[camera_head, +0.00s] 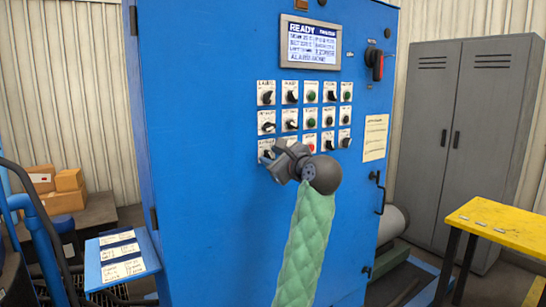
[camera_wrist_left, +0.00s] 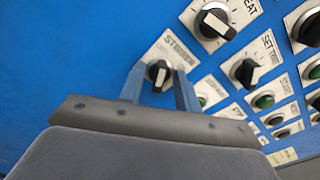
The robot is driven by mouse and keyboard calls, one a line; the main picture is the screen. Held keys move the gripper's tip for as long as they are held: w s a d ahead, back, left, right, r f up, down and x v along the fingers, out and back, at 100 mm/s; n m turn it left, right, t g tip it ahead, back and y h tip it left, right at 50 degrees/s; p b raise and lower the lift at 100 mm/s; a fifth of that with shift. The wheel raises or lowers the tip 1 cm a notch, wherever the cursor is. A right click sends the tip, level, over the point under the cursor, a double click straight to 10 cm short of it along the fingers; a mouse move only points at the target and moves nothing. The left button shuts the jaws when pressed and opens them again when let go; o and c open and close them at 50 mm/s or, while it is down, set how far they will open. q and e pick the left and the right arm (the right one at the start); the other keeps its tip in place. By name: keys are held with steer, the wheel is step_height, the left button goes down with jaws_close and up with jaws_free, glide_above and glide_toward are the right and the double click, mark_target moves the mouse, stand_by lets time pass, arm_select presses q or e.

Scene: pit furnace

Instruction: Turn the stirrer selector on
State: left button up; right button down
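The stirrer selector is a black knob with a pale pointer line on a white plate labelled STIRRER. In the left wrist view the knob (camera_wrist_left: 159,72) sits between the two blue-grey fingers of my left gripper (camera_wrist_left: 158,84). The fingers are apart, one on each side, with what looks like a small gap to the knob. In the head view my left gripper (camera_head: 272,162) is at the bottom left of the control grid and partly covers the selector's plate (camera_head: 265,145). My right gripper is not in view.
Neighbouring selectors, including HEAT (camera_wrist_left: 215,20) and SET TREE-like lettering (camera_wrist_left: 249,72), sit close by. The blue cabinet (camera_head: 205,180) carries a READY display (camera_head: 311,43) and a red-black rotary switch (camera_head: 377,65). A yellow table (camera_head: 505,222) stands at right.

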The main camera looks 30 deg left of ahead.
arm_select(q)
jaws_close()
